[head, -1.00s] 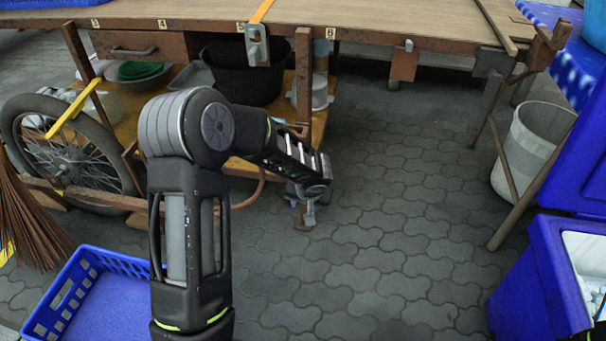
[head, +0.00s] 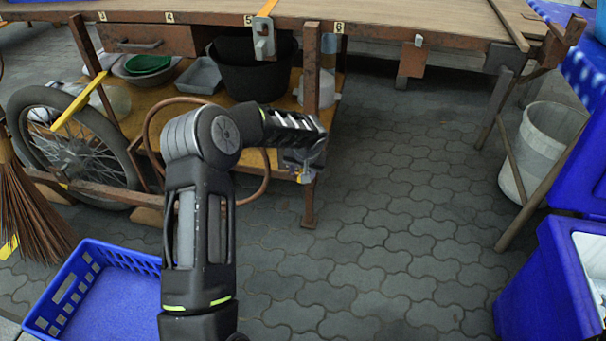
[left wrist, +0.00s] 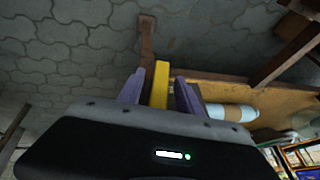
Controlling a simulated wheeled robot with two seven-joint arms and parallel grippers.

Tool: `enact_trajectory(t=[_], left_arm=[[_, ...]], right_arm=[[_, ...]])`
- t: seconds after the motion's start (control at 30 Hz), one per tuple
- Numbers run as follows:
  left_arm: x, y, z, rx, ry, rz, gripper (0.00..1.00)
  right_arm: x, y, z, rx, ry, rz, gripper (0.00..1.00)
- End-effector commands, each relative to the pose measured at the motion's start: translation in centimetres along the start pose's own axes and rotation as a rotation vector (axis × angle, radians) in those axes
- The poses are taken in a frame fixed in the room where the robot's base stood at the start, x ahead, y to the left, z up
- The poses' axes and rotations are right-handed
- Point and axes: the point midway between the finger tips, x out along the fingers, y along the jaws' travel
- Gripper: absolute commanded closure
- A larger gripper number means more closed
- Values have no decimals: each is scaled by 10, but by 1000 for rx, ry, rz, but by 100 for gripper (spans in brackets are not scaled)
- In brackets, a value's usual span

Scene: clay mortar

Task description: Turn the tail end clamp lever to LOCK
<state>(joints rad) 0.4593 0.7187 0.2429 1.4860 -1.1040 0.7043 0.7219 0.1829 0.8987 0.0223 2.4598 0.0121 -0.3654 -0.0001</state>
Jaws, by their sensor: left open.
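A grey metal clamp fitting (head: 264,38) with an orange strip hangs on the bench's front edge near label 5. A small grey lever-like piece (head: 418,41) shows on the same edge further right, above a brown block. I cannot tell which is the tail end clamp lever, nor read any LOCK mark. My left gripper (head: 303,167) is low, below the bench top and beside a brown leg. In the left wrist view its two purple fingers (left wrist: 160,92) are apart. A yellow bar (left wrist: 160,84) shows between them; contact is unclear. My right gripper is out of view.
The wooden bench top (head: 390,22) crosses above my left gripper. A brown leg (head: 312,110) stands close to it. A lower shelf (head: 275,168) holds basins and a black tub (head: 255,80). A blue crate (head: 90,295) is front left. Paving at centre right is clear.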

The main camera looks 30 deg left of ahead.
Motion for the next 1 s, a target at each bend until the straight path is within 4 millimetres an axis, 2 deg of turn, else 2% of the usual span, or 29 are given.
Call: enact_trajectory(t=[0.3, 0.8, 1.0], left_arm=[[2, 0, 0, 0, 1, 0, 58], [2, 0, 0, 0, 2, 0, 99], [2, 0, 0, 0, 2, 0, 100]], right_arm=[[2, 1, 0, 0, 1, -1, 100], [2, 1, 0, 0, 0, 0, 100], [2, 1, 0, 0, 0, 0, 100]])
